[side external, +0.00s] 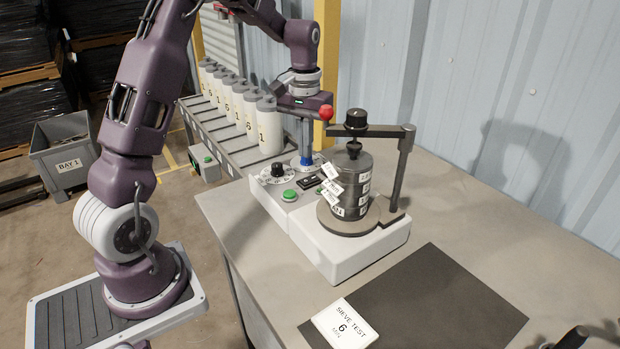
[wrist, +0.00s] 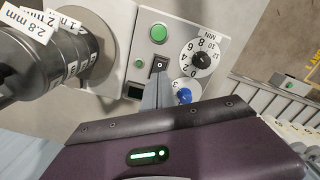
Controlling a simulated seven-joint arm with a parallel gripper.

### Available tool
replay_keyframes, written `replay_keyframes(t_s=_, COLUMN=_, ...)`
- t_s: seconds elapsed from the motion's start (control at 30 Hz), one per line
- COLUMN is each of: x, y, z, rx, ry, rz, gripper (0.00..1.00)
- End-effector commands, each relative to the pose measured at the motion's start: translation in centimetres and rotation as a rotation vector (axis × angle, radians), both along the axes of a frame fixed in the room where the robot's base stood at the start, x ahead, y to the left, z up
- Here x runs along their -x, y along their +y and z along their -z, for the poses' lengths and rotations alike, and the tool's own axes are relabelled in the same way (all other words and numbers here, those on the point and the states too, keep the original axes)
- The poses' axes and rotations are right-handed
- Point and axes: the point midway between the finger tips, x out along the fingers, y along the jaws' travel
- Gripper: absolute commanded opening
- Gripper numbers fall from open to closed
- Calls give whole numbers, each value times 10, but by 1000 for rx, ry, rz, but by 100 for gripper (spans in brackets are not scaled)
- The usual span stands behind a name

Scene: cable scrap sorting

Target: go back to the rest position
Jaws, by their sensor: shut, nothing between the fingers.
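My gripper (side external: 306,148) is shut and empty, pointing down over the control panel of the white sieve shaker (side external: 345,254). In the wrist view its closed fingers (wrist: 158,80) reach toward the black rocker switch (wrist: 159,65); I cannot tell if they touch it. A numbered dial with a black knob (wrist: 201,60), a blue knob (wrist: 183,95) and a green button (wrist: 158,33) are close by. The dark sieve stack (side external: 352,180) stands upright on the shaker under its clamp bar (side external: 372,131), with white size labels, among them 2.8 mm (wrist: 28,24).
Several numbered white bottles (side external: 269,128) stand on a roller conveyor (side external: 215,130) behind. The grey bench (side external: 470,210) holds a black mat (side external: 440,300) and a "SIEVE TEST 6" card (side external: 345,323). A red ball-shaped knob (side external: 326,113) shows beside my gripper. A grey BAY 1 bin (side external: 68,155) is far left.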

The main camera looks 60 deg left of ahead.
Motion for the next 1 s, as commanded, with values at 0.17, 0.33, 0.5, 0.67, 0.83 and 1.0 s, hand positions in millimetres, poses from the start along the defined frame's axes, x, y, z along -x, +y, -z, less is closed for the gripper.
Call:
replay_keyframes(t_s=0.17, x=9, y=-1, z=-25, rx=-102, ry=-131, rz=37, gripper=0)
replay_keyframes(t_s=0.33, x=60, y=-59, z=-95, rx=-242, ry=-410, rz=198, gripper=0)
replay_keyframes(t_s=0.5, x=165, y=-145, z=-123, rx=-180, ry=-465, rz=384, gripper=0)
replay_keyframes(t_s=0.67, x=230, y=-177, z=-116, rx=-138, ry=-479, rz=491, gripper=0)
replay_keyframes(t_s=0.83, x=245, y=-182, z=-111, rx=-127, ry=-479, rz=517, gripper=0)
replay_keyframes(t_s=1.0, x=244, y=-182, z=-112, rx=-128, ry=-479, rz=515, gripper=0)
